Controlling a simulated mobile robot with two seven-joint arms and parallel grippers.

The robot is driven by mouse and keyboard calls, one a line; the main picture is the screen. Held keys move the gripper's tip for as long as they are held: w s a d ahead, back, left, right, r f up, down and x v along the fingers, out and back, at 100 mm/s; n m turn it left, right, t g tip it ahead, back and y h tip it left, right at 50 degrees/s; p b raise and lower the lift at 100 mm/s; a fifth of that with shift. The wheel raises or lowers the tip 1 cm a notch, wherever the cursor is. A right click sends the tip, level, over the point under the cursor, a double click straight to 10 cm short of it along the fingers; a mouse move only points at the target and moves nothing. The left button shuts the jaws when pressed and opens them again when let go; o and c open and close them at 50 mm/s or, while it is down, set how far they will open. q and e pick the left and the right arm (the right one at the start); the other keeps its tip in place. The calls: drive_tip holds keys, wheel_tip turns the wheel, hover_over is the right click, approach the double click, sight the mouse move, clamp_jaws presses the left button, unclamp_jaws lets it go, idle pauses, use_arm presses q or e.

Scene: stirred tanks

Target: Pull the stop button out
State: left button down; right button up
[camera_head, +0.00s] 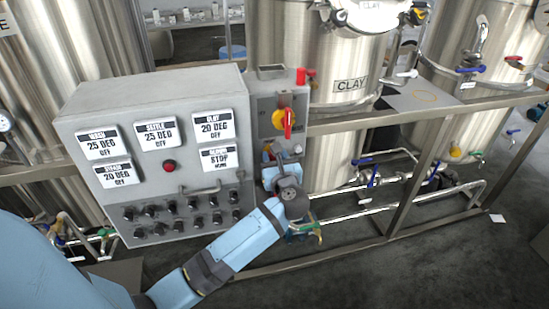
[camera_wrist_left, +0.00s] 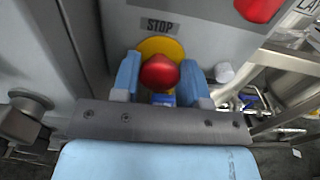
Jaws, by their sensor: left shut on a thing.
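The stop button (camera_wrist_left: 160,73) is a red mushroom head on a yellow disc (camera_wrist_left: 172,48), below a STOP label (camera_wrist_left: 160,26) in the left wrist view. My left gripper (camera_wrist_left: 159,84) has one light-blue finger on each side of the red head and is shut on it. In the head view my left gripper (camera_head: 270,153) is at the narrow box right of the large control panel, below a red and yellow rotary switch (camera_head: 286,120). My right gripper is not in view.
The grey control panel (camera_head: 85,108) carries several displays, a small red button (camera_head: 169,166), a handle and rows of dark knobs. Steel tanks (camera_head: 350,60) stand behind, with a metal frame rail (camera_head: 420,112) and pipes at the right.

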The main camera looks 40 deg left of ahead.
use_arm(q)
drive_tip(key=shift+s+d+f, duration=0.1)
drive_tip(key=shift+s+d, duration=0.15)
drive_tip(key=shift+d, duration=0.1)
drive_tip(key=c, duration=0.7)
unclamp_jaws()
drive_tip(key=shift+c, duration=0.2)
drive_tip(key=shift+o, duration=0.4)
drive_tip(key=shift+s, duration=0.15)
drive_tip(key=shift+d, duration=0.15)
